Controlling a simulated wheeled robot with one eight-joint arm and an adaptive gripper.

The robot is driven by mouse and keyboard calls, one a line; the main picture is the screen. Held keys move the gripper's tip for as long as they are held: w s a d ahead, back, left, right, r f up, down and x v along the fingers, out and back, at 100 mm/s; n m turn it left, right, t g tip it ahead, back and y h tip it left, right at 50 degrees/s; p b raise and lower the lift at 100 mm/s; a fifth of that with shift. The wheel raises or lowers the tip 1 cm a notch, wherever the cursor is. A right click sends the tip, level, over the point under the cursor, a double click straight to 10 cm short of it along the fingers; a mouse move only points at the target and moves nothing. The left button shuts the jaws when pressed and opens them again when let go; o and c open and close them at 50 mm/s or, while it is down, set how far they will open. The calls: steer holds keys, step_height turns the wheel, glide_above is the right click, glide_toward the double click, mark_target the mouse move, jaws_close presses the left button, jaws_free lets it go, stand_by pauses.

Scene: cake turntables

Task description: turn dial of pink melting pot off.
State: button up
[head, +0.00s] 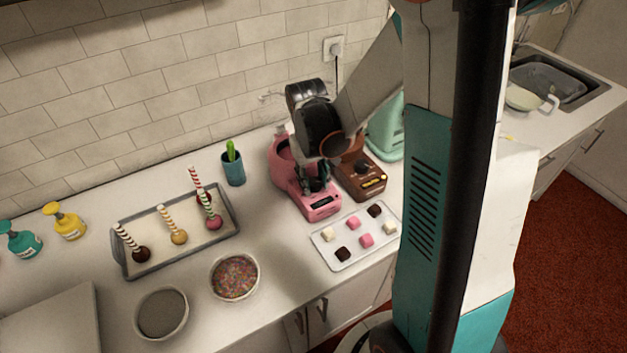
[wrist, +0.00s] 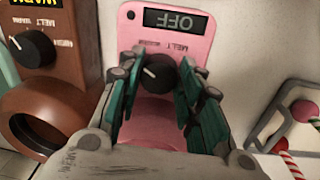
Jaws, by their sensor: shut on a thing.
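The pink melting pot (head: 283,172) stands on the counter beside a brown one. In the wrist view, its pink front panel (wrist: 199,46) has a small black display (wrist: 180,21) that reads OFF, upside down in the picture. Its round black dial (wrist: 157,72) has a pale pointer line and sits below the display, with MELT printed near it. My gripper (wrist: 159,78) has its two fingers on either side of this dial and is shut on it. In the head view, my gripper (head: 320,180) reaches down over the pink pot's front, and the dial is hidden.
The brown melting pot (head: 371,183) with a lit yellow display stands close on the right. A tray of small sweets (head: 339,262) lies in front. A cake-pop tray (head: 128,259), a sprinkle bowl (head: 235,277) and a blue cup (head: 233,171) are to the left.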

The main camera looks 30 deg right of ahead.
mark_target(312, 184)
steer(key=shift+n+b, duration=0.3)
steer(key=shift+n, duration=1.3)
steer(key=o, duration=0.8)
steer(key=shift+r, duration=0.1)
steer(key=r, duration=1.1)
steer(key=shift+s+a+r, duration=0.1)
steer(key=shift+a+r, duration=0.25)
steer(key=shift+r, duration=0.05)
steer(key=shift+s, duration=0.1)
